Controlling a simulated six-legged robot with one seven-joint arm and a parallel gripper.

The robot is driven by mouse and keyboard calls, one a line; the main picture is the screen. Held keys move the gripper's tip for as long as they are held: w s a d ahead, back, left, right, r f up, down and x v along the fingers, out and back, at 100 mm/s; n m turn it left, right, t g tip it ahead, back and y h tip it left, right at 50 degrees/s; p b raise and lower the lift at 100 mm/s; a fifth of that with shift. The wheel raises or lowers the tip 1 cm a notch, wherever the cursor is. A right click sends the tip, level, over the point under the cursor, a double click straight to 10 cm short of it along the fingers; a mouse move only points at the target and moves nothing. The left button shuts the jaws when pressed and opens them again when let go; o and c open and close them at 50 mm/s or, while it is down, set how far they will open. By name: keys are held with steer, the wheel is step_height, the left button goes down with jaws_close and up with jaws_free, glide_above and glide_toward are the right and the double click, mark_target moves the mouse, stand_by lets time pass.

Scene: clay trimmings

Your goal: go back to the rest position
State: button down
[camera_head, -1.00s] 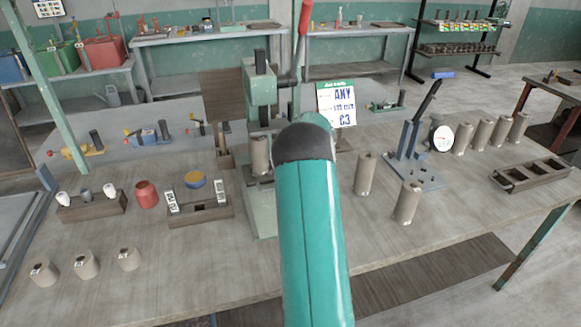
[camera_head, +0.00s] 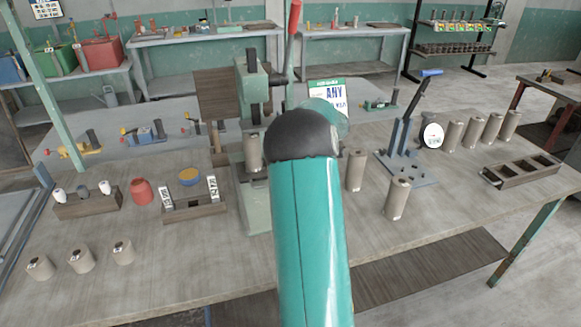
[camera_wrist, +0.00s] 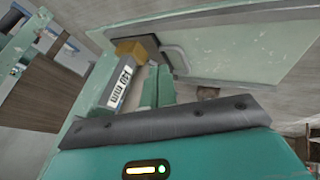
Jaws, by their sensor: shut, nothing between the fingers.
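My teal arm (camera_head: 312,235) rises through the middle of the head view, with a dark elbow joint at its top. It hides my gripper there. In the wrist view, my gripper (camera_wrist: 157,80) shows above my teal housing and its dark bolted band; its fingers are together and empty. Close by is a bar labelled in mm (camera_wrist: 122,84) with a brass-coloured end, beside a large pale green surface (camera_wrist: 225,45). I cannot tell whether my gripper touches them. The green press (camera_head: 250,100) with a red-tipped lever stands just left of my arm.
The workbench (camera_head: 130,290) bears grey cylinders (camera_head: 397,198), a lever tool (camera_head: 402,150), a round dial (camera_head: 433,136), a wooden tray (camera_head: 522,172), a red pot (camera_head: 140,191) and small racks (camera_head: 88,204). A sign (camera_head: 326,95) stands behind my arm. The bench's front middle-left is clear.

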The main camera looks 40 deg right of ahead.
steer(key=shift+v, duration=1)
steer(key=shift+r, duration=0.15)
